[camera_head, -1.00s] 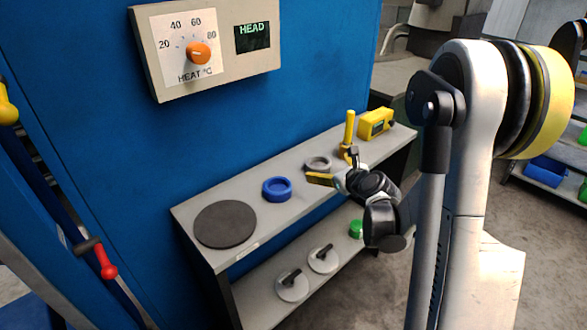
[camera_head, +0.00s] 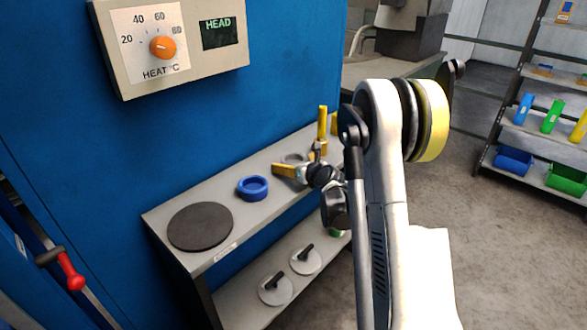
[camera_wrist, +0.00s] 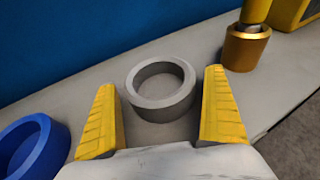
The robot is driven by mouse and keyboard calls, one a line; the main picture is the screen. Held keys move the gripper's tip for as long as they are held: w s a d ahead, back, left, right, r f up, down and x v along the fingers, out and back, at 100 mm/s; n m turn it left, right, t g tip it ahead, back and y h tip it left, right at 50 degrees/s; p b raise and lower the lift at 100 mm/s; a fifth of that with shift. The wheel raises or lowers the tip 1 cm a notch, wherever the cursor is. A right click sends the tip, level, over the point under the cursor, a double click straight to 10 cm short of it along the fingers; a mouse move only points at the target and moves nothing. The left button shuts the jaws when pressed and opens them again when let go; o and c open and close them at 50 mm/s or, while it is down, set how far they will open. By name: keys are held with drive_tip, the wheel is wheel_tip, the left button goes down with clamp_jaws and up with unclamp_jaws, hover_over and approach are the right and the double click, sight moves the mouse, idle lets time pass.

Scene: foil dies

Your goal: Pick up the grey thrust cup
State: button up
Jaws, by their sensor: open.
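The grey thrust cup (camera_wrist: 160,110) is a short ring with an open hollow middle, resting flat on the grey shelf top. In the wrist view it lies just ahead of and between my two yellow fingertips. My gripper (camera_wrist: 161,108) is open and empty, with a finger on either side of the cup's near part. In the head view the cup (camera_head: 294,157) is partly hidden behind my gripper (camera_head: 296,152).
A blue ring (camera_head: 253,188) lies left of the cup, near my left finger. A dark round disc (camera_head: 200,226) lies farther left. A brass-coloured cup (camera_wrist: 246,47) with a yellow upright stands right. The lower shelf holds white discs with black handles (camera_head: 275,290).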

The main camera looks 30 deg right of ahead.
drive_tip(key=shift+w, duration=0.1)
drive_tip(key=shift+c, duration=0.3)
drive_tip(key=c, duration=1.4)
drive_tip(key=shift+c, duration=0.2)
